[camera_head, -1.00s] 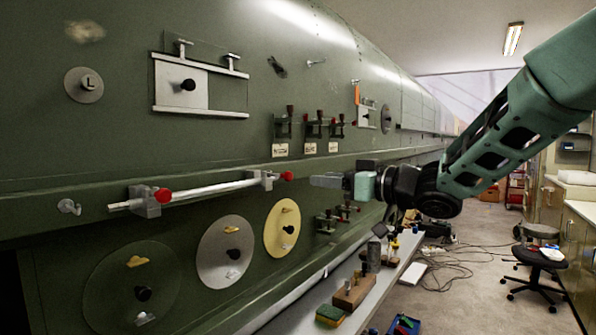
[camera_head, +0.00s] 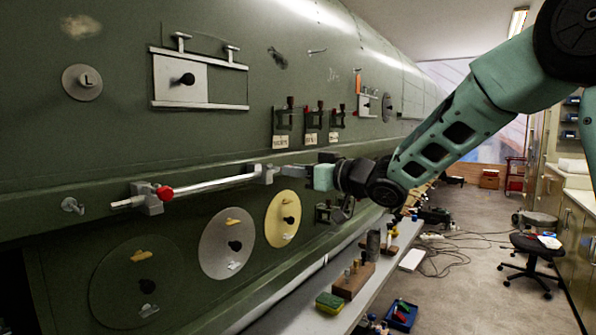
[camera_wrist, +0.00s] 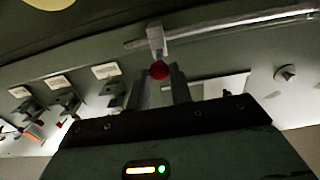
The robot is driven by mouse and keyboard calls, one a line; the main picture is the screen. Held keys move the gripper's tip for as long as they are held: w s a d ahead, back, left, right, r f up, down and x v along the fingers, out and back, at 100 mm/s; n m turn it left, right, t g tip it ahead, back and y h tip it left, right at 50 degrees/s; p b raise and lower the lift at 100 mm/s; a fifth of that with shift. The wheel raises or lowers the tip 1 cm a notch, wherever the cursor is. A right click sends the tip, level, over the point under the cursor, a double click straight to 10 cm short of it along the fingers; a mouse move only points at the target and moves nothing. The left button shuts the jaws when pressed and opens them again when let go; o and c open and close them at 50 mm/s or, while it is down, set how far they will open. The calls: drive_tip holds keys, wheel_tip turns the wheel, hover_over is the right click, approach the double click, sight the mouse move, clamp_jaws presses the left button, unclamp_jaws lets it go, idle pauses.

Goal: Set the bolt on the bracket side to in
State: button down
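A silver rod (camera_head: 215,183) lies along the green fuselage wall, carried by a left bracket block (camera_head: 152,204) with a red knob (camera_head: 164,193) and a right bracket block (camera_head: 264,174). In the head view my gripper (camera_head: 300,171) is at the right block, and its fingers hide that end's red knob. In the wrist view this bracket (camera_wrist: 156,40) and its red knob (camera_wrist: 159,70) lie straight ahead. The two fingers of my gripper (camera_wrist: 160,84) stand apart, one on each side of the knob. I cannot tell whether they touch it.
Several labelled clamps (camera_head: 312,122) sit on the wall above. Round plates, one yellow (camera_head: 283,222), are below. A shelf (camera_head: 322,285) with a wooden block (camera_head: 352,283) and a sponge (camera_head: 329,301) runs under my arm. A stool (camera_head: 530,262) stands on open floor at the right.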

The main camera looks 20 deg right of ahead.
drive_tip(key=shift+x, duration=1.35)
drive_tip(key=c, duration=1.7)
unclamp_jaws()
drive_tip(key=shift+r, duration=0.1)
drive_tip(key=o, duration=0.4)
drive_tip(key=shift+w, duration=0.1)
drive_tip(key=b+v, duration=0.5)
drive_tip(key=v, duration=1.2)
drive_tip(key=shift+s+d, duration=0.1)
drive_tip(key=shift+s, duration=0.1)
